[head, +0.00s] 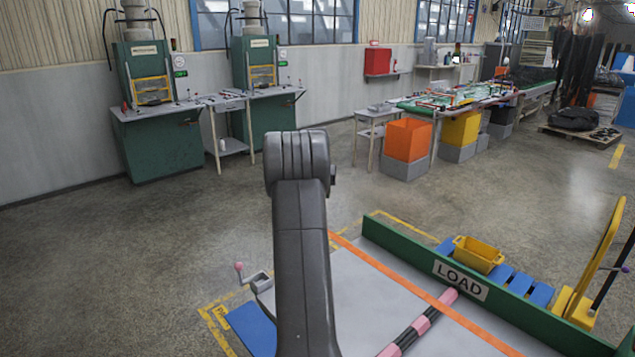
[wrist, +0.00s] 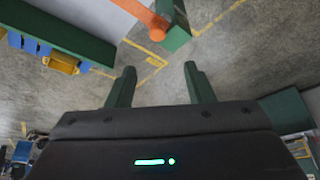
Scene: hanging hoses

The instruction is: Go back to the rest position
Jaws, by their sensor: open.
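My gripper (wrist: 160,70) shows in the wrist view with its two green fingers spread apart. Nothing is between them, and bare floor shows beyond the fingertips. In the head view my grey arm stands upright in the middle, and the gripper is hidden from sight there. A pink and black banded hose (head: 422,325) lies over the pale table top (head: 365,290) at the lower right of the head view, apart from my arm.
A green board with a LOAD sign (head: 460,280) edges the table, with a yellow bin (head: 478,254) behind it. An orange bar (wrist: 142,17) ends at a green block (wrist: 174,28) near the fingertips' far side. Green machines (head: 155,145) stand along the wall. Open floor lies left.

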